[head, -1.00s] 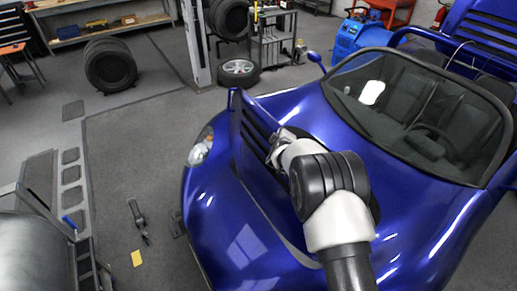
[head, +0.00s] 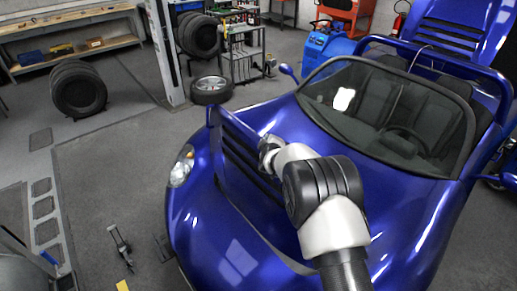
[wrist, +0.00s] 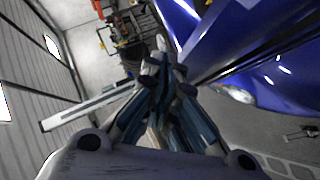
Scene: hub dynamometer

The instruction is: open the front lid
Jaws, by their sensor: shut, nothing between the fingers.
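The front lid (head: 240,160) is a blue slatted panel on the car's nose, standing up at a tilt, partly raised from the front body. In the wrist view, a blue panel that looks like the lid (wrist: 235,35) fills the upper right, with a dark edge running towards my fingers. My gripper (wrist: 163,65) is shut and empty, its fingers together close beside that edge. I cannot tell whether it touches the lid. In the head view my arm reaches over the nose to the lid's slatted side, and the fingertips are hidden by the wrist.
The blue car body (head: 400,195) spreads around my arm, with its windshield (head: 390,115) behind. A headlight (head: 181,166) lies left of the lid. A grey post (head: 165,50), a loose wheel (head: 211,88) and a tool cart (head: 243,50) stand beyond. Floor left of the car is mostly open.

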